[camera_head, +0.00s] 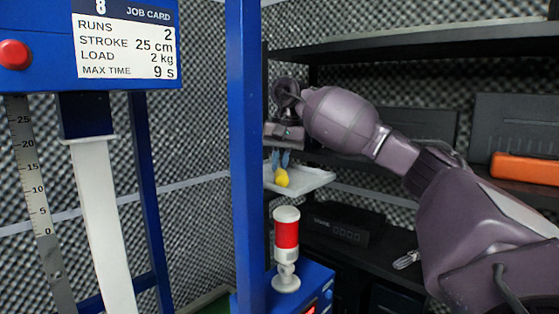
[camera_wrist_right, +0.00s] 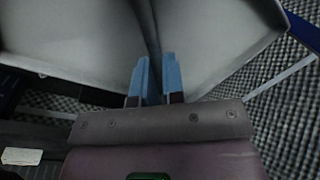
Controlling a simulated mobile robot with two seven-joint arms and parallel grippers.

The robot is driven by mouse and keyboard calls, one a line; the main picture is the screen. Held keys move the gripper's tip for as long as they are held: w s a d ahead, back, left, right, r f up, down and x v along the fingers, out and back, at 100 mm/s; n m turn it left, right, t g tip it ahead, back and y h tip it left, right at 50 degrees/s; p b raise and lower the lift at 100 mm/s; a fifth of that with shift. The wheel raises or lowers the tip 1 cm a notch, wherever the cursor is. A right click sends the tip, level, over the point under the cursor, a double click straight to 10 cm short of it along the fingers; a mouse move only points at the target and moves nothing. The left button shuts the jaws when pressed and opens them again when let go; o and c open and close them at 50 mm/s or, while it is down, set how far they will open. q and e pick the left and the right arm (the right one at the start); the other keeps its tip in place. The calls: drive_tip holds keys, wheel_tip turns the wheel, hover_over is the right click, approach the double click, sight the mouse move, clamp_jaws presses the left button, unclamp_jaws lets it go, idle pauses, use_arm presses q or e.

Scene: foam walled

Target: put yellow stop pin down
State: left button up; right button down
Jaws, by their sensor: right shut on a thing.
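The yellow stop pin (camera_head: 281,177) shows as a small yellow piece just under the blue fingertips of my right gripper (camera_head: 280,159). The gripper is shut on it and points down. A pale tray (camera_head: 312,178) lies right below and behind the pin; I cannot tell whether the pin touches it. In the right wrist view the blue fingers (camera_wrist_right: 155,78) are close together in front of the pale tray surface (camera_wrist_right: 85,35), and the pin is hidden there. My left gripper is not in view.
A blue upright post (camera_head: 246,150) stands close left of the gripper and hides part of the tray. A red and white lamp (camera_head: 286,235) stands below on a blue box. Dark shelves (camera_head: 420,45) with black cases and an orange case (camera_head: 525,168) are behind my right arm.

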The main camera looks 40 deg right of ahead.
drive_tip(key=c, duration=1.2)
unclamp_jaws()
drive_tip(key=r, duration=0.4)
drive_tip(key=d+r, duration=0.1)
drive_tip(key=r, duration=0.3)
drive_tip(key=s+r, duration=0.1)
drive_tip(key=r, duration=0.4)
drive_tip(key=shift+s+d, duration=0.1)
drive_tip(key=shift+d, duration=0.1)
